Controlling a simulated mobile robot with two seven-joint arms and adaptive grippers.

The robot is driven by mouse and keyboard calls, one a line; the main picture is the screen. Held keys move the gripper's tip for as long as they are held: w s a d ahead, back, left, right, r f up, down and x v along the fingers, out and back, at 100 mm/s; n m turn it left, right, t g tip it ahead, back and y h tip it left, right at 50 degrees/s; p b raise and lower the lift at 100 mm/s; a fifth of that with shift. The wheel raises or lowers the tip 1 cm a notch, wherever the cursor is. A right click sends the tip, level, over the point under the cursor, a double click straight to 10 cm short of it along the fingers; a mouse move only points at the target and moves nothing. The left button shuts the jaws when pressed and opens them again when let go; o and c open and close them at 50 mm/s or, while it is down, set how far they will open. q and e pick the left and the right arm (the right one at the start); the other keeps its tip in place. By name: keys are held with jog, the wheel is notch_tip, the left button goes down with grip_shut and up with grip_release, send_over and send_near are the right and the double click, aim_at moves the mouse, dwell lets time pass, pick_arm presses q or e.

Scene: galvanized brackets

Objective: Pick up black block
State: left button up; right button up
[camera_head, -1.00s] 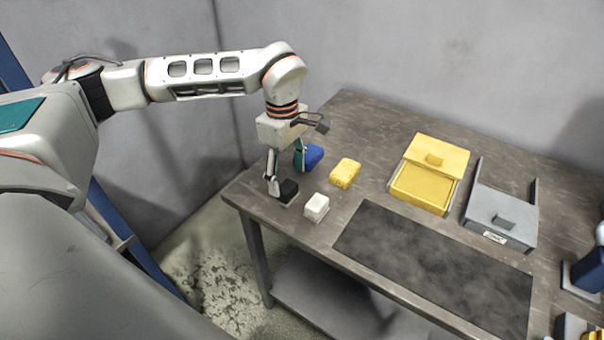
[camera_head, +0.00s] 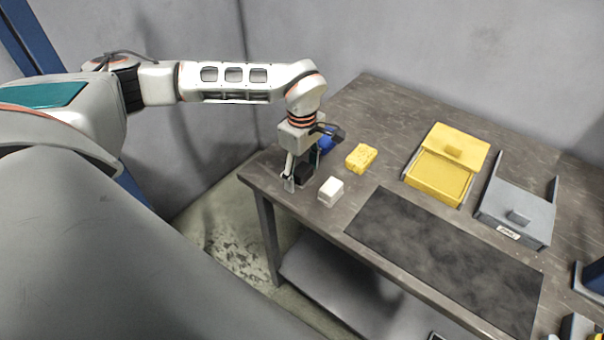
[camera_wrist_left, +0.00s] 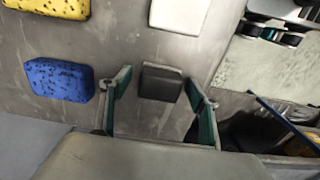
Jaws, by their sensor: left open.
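The black block (camera_head: 304,174) stands on the near left corner of the grey table. In the left wrist view the black block (camera_wrist_left: 161,84) shows between the two fingers. My left gripper (camera_head: 301,178) points down over it, open, one finger on each side. In the left wrist view the open left gripper (camera_wrist_left: 158,80) has a gap on both sides of the block. In the head view a finger and the wrist hide part of the block. My right gripper is not in view.
A white block (camera_head: 331,191) stands close right of the black one. A yellow sponge (camera_head: 361,158) and a blue sponge (camera_head: 327,142) lie behind. A yellow box (camera_head: 436,186), a grey box (camera_head: 516,215) and a dark mat (camera_head: 440,260) lie farther right.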

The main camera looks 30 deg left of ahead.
aim_at(302, 169)
pick_arm(q)
jog(key=c, duration=1.2)
jog(key=shift+r, duration=0.2)
notch_tip(302, 169, up, 20)
jog(key=shift+f, duration=0.15)
jog(key=shift+o, duration=0.7)
jog(key=shift+f, duration=0.1)
